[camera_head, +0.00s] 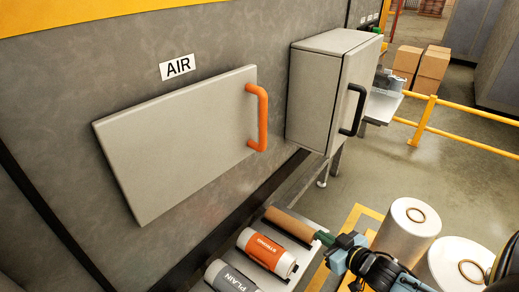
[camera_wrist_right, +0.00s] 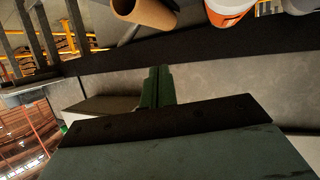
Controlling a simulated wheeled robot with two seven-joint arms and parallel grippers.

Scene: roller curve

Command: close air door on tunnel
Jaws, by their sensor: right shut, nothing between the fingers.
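The air door (camera_head: 175,145) is a flat light grey panel on the dark grey tunnel wall, under a white "AIR" label (camera_head: 177,67). It has an orange bar handle (camera_head: 262,118) at its right edge. The panel stands proud of the wall; I cannot tell whether it is fully closed. My right gripper (camera_head: 325,238) is shut and empty, low at the lower right, well below the handle and apart from it. Its green fingers show together in the right wrist view (camera_wrist_right: 157,88), where neither door nor handle can be made out. My left gripper is out of view.
A grey cabinet (camera_head: 312,95) with a black handle (camera_head: 353,110) stands right of the door. Below lie a brown tube (camera_head: 288,222), an orange "HYBRID" roll (camera_head: 266,252) and a "PLAIN" roll (camera_head: 232,277). Large pale rolls (camera_head: 407,232) stand at the right, before yellow railings (camera_head: 424,122).

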